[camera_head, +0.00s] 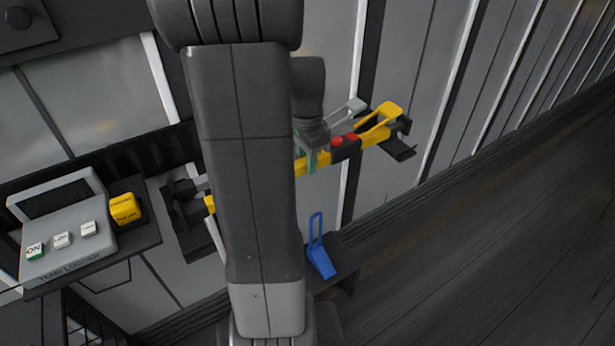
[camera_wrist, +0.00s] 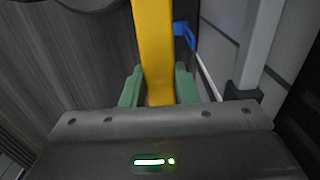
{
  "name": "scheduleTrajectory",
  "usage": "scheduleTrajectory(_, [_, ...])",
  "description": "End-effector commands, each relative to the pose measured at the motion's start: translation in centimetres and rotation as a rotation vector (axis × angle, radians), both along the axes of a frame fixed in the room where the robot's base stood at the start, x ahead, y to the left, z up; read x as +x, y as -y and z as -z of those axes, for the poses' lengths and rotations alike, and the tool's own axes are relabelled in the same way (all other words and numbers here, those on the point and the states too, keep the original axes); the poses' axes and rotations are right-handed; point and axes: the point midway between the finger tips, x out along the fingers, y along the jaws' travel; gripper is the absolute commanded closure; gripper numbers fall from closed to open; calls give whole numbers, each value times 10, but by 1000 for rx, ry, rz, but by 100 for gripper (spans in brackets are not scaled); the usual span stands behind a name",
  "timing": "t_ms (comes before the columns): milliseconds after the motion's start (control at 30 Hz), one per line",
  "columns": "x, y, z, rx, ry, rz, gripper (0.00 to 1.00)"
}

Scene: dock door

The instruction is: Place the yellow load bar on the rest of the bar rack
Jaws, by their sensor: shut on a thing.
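The yellow load bar (camera_head: 369,138) runs across the head view, with a black section, red buttons and a yellow loop at its right end. My gripper (camera_head: 309,160) is shut on it; in the wrist view its green pads (camera_wrist: 158,88) hold both sides of the yellow bar (camera_wrist: 153,40). The bar rack's dark brackets show at the right (camera_head: 401,150) and left (camera_head: 190,215), close to the bar's ends. I cannot tell whether the bar touches them. My arm hides the bar's middle-left part.
A grey loop (camera_head: 352,106) shows behind the bar, and a grey bar (camera_wrist: 262,50) in the wrist view. A blue looped object (camera_head: 320,257) sits on a dark ledge (camera_head: 343,262) below. A temp logger (camera_head: 62,235) and yellow block (camera_head: 124,208) stand left. Floor at right is clear.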

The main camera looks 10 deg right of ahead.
Motion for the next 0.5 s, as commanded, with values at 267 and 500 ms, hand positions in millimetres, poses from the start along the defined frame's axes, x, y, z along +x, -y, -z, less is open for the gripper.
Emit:
scheduleTrajectory(267, [0, 0, 24, -1, -2, -1, 100])
scheduleTrajectory(500, [0, 0, 49, -2, 2, -1, 100])
